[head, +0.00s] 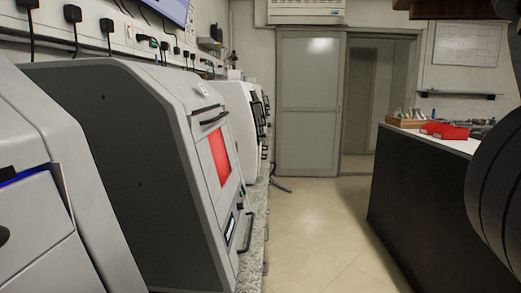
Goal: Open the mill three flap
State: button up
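Several milling machines stand in a row along the left wall. The nearest, a white housing (40,215), is cut off at the left edge and shows a blue glow. The middle machine (135,150) has a dark grey side, a white front, a red window (219,157) and dark bar handles above (214,118) and below (246,232) it. A smaller white machine (241,110) stands behind it. The middle machine's front looks shut. I cannot tell which machine is mill three. My gripper is not in view; only dark parts, probably of my arm, show at the right edge.
A dark counter (415,220) with a white top stands at the right, holding red items (444,131) and a wooden box (404,122). Clear tiled floor (325,240) lies between it and the machines. A grey sliding door (308,105) is at the back.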

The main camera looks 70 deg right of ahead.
aim_at(223, 192)
jog(key=z, duration=1.1)
